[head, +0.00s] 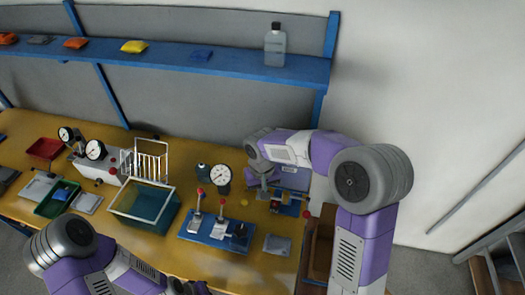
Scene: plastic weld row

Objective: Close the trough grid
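The trough is a teal, box-shaped basin (142,208) with a pale rim, standing on the yellow bench left of centre. The white wire grid (152,161) stands upright at the trough's back edge, so the trough's top is uncovered. My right gripper (263,188) is over the bench to the right of the trough, well apart from it. Its fingers are too small and dark to tell whether they are open. My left arm comes in along the bottom left, in front of the trough. Its fingers are cut off by the bottom edge of the picture.
A blue plate (212,236) with red-knobbed levers lies right of the trough. Dial gauges (221,175) stand behind it and to the left. A green tray (57,199) and red tray (45,149) lie left. A blue shelf (215,62) with a bottle (275,45) runs above.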

